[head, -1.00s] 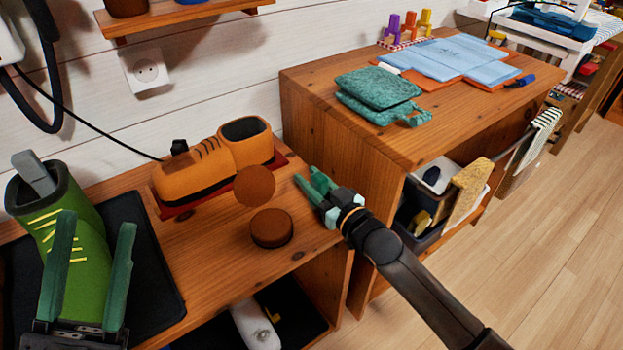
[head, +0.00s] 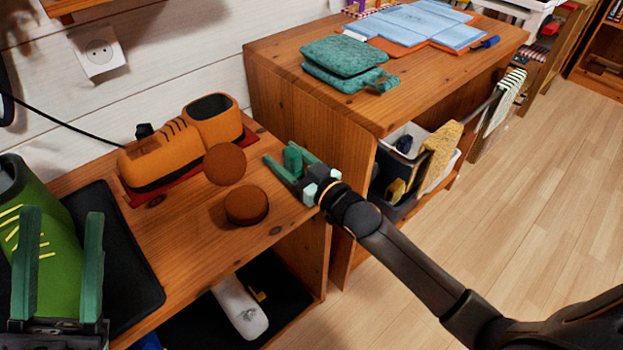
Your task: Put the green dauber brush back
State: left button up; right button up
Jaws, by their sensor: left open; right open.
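My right gripper (head: 284,162) is open above the right end of the low wooden bench, right of the orange shoe. A small green piece (head: 293,157) shows at its fingers; I cannot tell whether it is the dauber brush or part of the gripper. No other green dauber brush can be made out. My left gripper (head: 58,215) is open, its two fingers upright in front of the green boot (head: 62,245) with yellow laces. The boot is partly cut off by the left edge.
The orange shoe (head: 160,160) stands on a red base on the bench (head: 190,250). A brown round tin (head: 246,205) and an upright brown disc (head: 225,164) are close to it. A taller cabinet (head: 300,110) bears teal cloths (head: 345,57). A caddy (head: 402,170) sits inside.

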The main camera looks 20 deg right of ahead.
aim_at(297, 167)
jog(key=v, duration=0.1)
jog(key=p+v, duration=0.1)
jog(key=v, duration=0.1)
jog(key=shift+s+a+r, duration=0.1)
jog(key=shift+s+r, duration=0.15)
jog(key=shift+r, duration=0.1)
jog(key=shift+p+v, duration=0.4)
jog(key=shift+v, duration=0.7)
jog(key=p+v, duration=0.1)
jog(key=v, duration=0.5)
pick_arm(q)
jog(key=w+a+f+n+g+y, duration=0.1)
jog(key=w+f+n+g+y, duration=0.1)
jog(key=w+f+n+y, duration=0.3)
notch_tip(297, 167, down, 4)
jog(key=w+y, duration=0.1)
jog(key=y, duration=0.1)
jog(key=shift+n+y, duration=0.3)
jog(key=shift+n, duration=0.1)
pick_arm(e)
jog(key=s+a+r+n+t, duration=0.1)
jog(key=s+a+r, duration=0.1)
jog(key=r, duration=0.4)
jog(key=s+a+r+n+t+y, duration=0.1)
jog(key=s+a+r+t, duration=0.1)
jog(key=s+r, duration=0.3)
jog(key=shift+s+a+r+n, duration=0.25)
jog(key=shift+s+r+n, duration=0.15)
jog(key=shift+r, duration=0.3)
